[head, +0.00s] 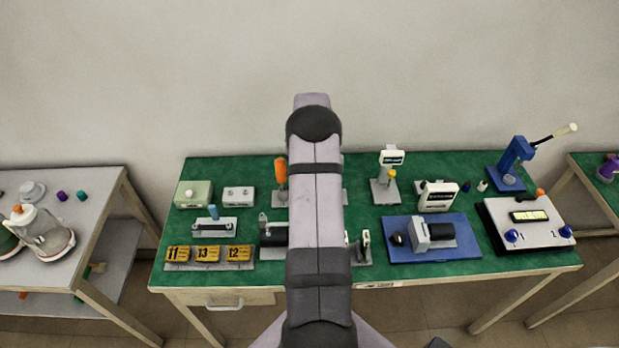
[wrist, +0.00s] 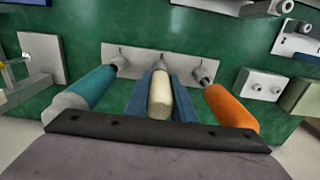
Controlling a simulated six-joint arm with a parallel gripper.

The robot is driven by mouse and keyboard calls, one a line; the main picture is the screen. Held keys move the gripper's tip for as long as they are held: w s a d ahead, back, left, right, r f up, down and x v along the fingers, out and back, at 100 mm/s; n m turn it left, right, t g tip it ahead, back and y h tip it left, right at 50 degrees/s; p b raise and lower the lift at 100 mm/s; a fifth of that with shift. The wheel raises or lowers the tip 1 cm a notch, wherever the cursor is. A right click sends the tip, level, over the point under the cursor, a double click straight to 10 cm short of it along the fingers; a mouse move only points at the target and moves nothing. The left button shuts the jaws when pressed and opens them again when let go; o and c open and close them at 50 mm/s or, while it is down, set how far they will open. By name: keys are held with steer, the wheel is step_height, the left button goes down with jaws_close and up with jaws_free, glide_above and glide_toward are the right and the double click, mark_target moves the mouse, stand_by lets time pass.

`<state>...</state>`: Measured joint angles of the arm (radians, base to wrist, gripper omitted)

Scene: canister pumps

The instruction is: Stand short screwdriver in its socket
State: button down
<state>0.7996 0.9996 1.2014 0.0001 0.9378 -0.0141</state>
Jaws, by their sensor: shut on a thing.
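In the wrist view, my gripper (wrist: 160,92) is shut on a cream-handled tool (wrist: 160,102), taken as the short screwdriver, with a blue finger on each side. The tool lines up with the middle of a grey rack (wrist: 128,53). The wrist view does not clearly show whether its tip is inside the socket. A teal-handled tool (wrist: 92,91) and an orange-handled tool (wrist: 230,106) stand in the rack on either side. In the head view, the orange-handled tool (head: 281,169) shows left of my arm. My arm hides the gripper, held tool and most of the rack there.
Near the rack are a pale green box (head: 194,194) and a white two-knob box (head: 239,196). Numbered yellow tags (head: 208,254) lie at the front left. A grey stand (head: 384,190), a motor on a blue plate (head: 460,250) and a blue press (head: 515,160) are right.

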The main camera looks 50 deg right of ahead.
steer(key=shift+f, duration=0.3)
stand_by(0.6)
steer(key=c, duration=1.4)
jaws_free()
steer(key=shift+r, duration=0.1)
steer(key=shift+r+b, duration=1.5)
steer(key=shift+r, duration=2.1)
